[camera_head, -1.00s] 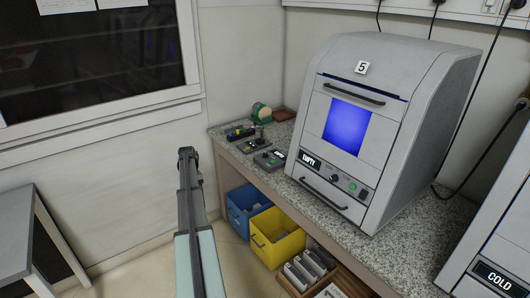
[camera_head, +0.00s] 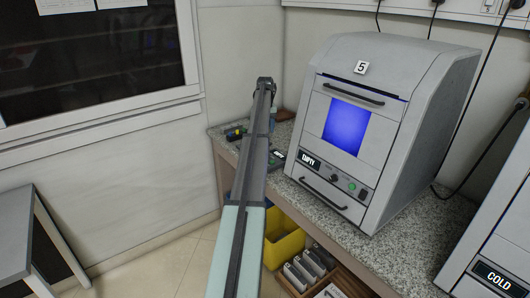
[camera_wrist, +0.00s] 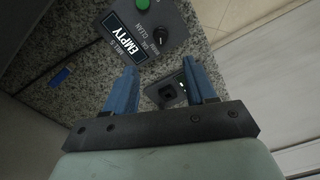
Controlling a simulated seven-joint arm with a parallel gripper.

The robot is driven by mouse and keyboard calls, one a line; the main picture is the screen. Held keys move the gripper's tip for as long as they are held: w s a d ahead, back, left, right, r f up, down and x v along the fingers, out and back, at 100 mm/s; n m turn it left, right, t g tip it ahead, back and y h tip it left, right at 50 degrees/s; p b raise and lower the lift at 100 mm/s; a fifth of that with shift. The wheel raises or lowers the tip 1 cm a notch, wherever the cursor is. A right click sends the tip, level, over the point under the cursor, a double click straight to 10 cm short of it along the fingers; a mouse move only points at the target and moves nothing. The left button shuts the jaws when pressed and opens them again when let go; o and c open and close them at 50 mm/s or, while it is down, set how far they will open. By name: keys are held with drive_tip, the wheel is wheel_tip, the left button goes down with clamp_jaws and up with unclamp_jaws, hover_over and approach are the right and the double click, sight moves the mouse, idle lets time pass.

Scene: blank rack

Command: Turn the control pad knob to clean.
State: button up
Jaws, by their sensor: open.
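The control pad (camera_wrist: 135,35) is a grey box on the granite counter in the wrist view. It has a black label reading EMPTY, a green button (camera_wrist: 142,4) and a black knob (camera_wrist: 160,37). Small lettering beside the knob includes CLEAN; the knob's exact pointer direction is too small to tell. In the head view a small pad (camera_head: 278,158) shows just right of my arm, partly hidden by it. My gripper (camera_wrist: 162,68) is open and empty, its blue fingers apart, with the knob beyond their tips. In the head view my gripper (camera_head: 265,84) is up over the counter's far left end.
The grey machine (camera_head: 410,85) marked 5 stands right of my arm on the counter (camera_head: 325,217). A yellow bin (camera_head: 287,247) sits below. Open floor lies left.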

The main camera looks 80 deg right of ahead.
wheel_tip(320, 180, down, 13)
drive_tip(key=shift+r, duration=0.15)
idle(0.4)
clamp_jaws()
idle(0.5)
